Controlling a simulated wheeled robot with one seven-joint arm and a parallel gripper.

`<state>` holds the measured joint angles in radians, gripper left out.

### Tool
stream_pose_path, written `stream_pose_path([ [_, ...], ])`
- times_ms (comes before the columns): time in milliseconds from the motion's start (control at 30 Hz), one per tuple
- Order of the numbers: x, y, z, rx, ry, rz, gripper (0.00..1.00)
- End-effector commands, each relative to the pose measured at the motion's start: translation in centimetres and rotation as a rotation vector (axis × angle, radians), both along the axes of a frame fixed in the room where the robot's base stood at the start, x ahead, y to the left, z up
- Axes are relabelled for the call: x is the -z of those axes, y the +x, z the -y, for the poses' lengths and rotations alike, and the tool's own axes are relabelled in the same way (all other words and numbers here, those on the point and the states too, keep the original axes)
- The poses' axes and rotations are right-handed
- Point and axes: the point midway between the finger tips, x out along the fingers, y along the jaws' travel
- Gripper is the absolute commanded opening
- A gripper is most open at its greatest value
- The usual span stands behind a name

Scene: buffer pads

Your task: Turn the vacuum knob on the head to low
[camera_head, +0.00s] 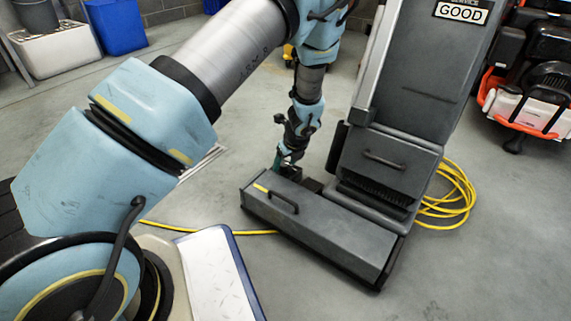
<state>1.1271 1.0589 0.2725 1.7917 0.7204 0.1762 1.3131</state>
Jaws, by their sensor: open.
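The grey floor machine stands at center right, with a long low head (325,228) at floor level and an upright body (425,80) rising behind it. The head has a black handle and a small yellow mark near its left end. My gripper (287,166) points down just behind the head's left end, beside a dark block (312,183). It is open, but its fingertips are small and partly hidden. I cannot make out the vacuum knob; it may be hidden by my gripper or too small to see.
A yellow cord (458,190) lies coiled right of the machine and also runs along the floor at left. An orange and black machine (530,75) stands at upper right. A blue bin (115,25) and a white tub (55,48) are at upper left. Open floor lies at lower right.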

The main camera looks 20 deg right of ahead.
Motion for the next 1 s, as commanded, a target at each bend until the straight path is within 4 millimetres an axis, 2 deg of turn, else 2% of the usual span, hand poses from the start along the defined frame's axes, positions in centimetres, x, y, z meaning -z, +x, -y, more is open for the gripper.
stream_pose_path([
  [67,-0.03,-0.01,0.0,0.0,0.0,0.0,0.68],
  [667,-0.03,-0.03,-0.02,0.0,0.0,0.0,0.02],
  [1000,-0.09,-0.04,-0.03,-0.008,0.001,0.0,0.0],
])
